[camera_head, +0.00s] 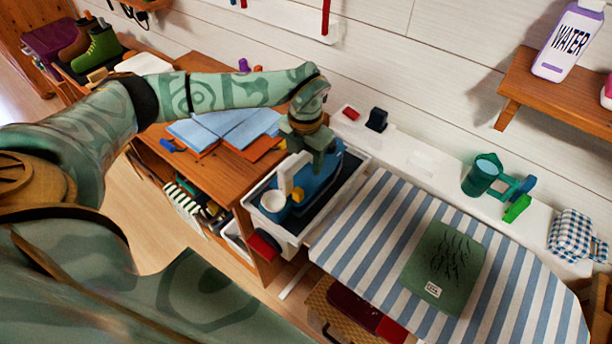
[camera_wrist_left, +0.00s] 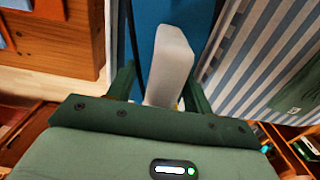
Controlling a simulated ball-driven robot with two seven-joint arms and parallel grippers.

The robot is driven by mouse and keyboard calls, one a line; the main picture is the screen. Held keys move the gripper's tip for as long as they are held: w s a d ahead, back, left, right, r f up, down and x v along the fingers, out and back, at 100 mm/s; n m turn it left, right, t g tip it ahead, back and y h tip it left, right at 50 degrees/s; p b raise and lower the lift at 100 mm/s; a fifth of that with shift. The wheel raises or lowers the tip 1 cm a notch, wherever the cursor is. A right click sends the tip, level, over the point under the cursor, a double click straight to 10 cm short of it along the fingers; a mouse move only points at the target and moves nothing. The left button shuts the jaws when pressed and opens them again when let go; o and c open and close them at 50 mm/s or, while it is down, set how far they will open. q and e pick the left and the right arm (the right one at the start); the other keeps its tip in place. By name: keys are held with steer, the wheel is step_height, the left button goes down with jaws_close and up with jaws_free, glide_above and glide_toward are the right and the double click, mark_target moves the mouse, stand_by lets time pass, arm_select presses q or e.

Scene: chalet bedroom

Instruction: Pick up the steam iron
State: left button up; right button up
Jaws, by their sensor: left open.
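The steam iron (camera_head: 323,184) has a blue body and what looks like a white handle (camera_head: 291,174). It sits in a white, dark-lined tray (camera_head: 287,236) at the right end of the wooden desk. My left gripper (camera_head: 311,153) is over the iron, pointing down, and hides part of it. In the left wrist view the open fingers stand on either side of the white handle (camera_wrist_left: 170,62), with the blue body (camera_wrist_left: 147,22) beyond. I cannot tell whether a finger touches it. My right gripper is not in view.
An open blue book (camera_head: 228,128) lies on the desk to the left. A striped ironing board (camera_head: 365,232) with a folded green cloth (camera_head: 444,262) is close on the right. A white ledge (camera_head: 418,155) runs along the wall behind.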

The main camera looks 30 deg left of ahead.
arm_select(q)
jaws_close()
stand_by(1.4)
